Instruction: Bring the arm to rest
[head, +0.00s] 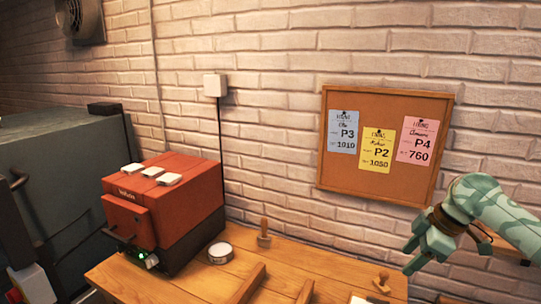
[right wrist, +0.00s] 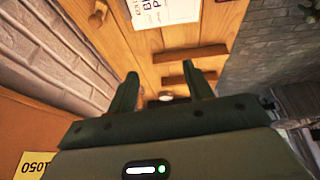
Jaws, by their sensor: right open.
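My right gripper (head: 412,257) comes in from the right in the head view, pale green with a darker band at the wrist. It hangs in the air in front of the brick wall, above and beyond the right end of the wooden table (head: 330,262). In the right wrist view its two dark fingers (right wrist: 162,82) stand apart with nothing held between them. The table's planks (right wrist: 155,40) show past the fingertips. My left gripper is not in view.
A red box-shaped kiln (head: 185,205) stands on the table's left. A round tin (head: 220,252), wooden stamps (head: 264,236) and wooden strips (head: 306,292) lie on the table. A cork board (head: 380,190) with three cards hangs on the wall near my right gripper.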

